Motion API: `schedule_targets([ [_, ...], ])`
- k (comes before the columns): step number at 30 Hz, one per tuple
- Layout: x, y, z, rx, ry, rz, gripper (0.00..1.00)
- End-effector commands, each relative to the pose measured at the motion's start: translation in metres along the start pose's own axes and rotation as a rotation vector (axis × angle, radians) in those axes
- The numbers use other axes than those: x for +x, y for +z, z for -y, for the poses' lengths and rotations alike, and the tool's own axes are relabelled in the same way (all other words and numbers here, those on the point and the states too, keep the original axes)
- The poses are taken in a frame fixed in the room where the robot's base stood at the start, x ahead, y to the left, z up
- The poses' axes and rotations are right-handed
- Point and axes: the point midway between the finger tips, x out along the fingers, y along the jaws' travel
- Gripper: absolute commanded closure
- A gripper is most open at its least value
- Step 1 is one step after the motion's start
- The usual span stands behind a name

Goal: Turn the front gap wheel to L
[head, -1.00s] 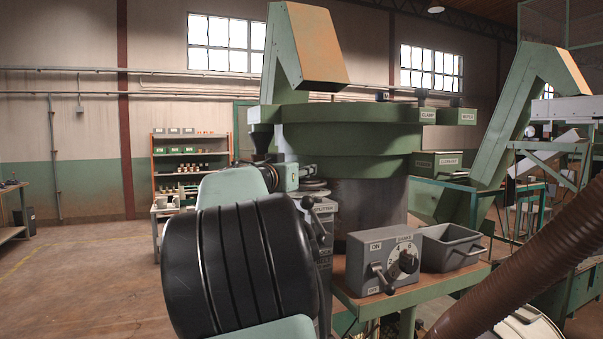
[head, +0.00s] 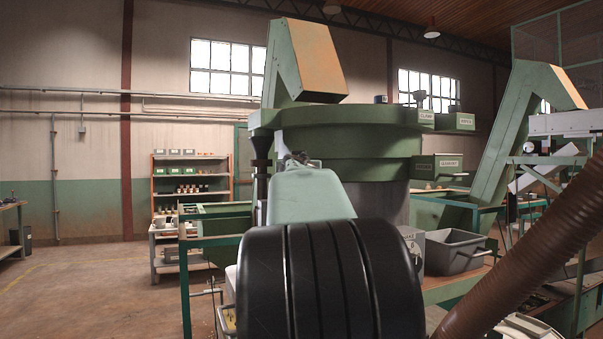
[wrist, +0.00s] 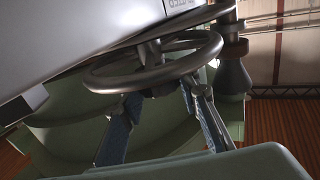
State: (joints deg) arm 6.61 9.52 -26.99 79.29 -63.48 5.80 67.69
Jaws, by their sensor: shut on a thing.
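A grey metal handwheel (wrist: 112,80) with a round rim and a hub fills the upper middle of the wrist view. A second wheel or ring shows partly behind it. My gripper (wrist: 160,95) comes up from below, its two blue-padded fingers on either side of the hub area. It is shut on the wheel, though the exact contact is hard to see. No L mark or pointer is readable. In the head view my black and pale green arm hides the gripper and the wheel.
A pale grey housing (wrist: 70,40) lies close against the wheel in the wrist view. In the head view the green hopper (head: 350,140) stands behind my arm, with a grey bin (head: 455,250) to the right. A brown hose (head: 530,245) crosses the right front. Open floor lies left.

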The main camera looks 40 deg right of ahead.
Motion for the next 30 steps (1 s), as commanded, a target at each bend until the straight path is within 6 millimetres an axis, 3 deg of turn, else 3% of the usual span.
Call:
schedule_targets([
  [7, 0.0, 0.002, 0.0, -0.001, 0.0, 0.003, 0.95],
  [8, 0.0, 0.002, 0.0, -0.001, 0.0, 0.003, 0.69],
  [13, 0.0, 0.002, 0.0, -0.001, 0.001, 0.002, 0.52],
  [23, -0.001, 0.0, 0.001, 0.0, 0.0, 0.0, 0.52],
  [30, -0.013, -0.001, 0.003, -0.003, -0.002, -0.001, 0.52],
])
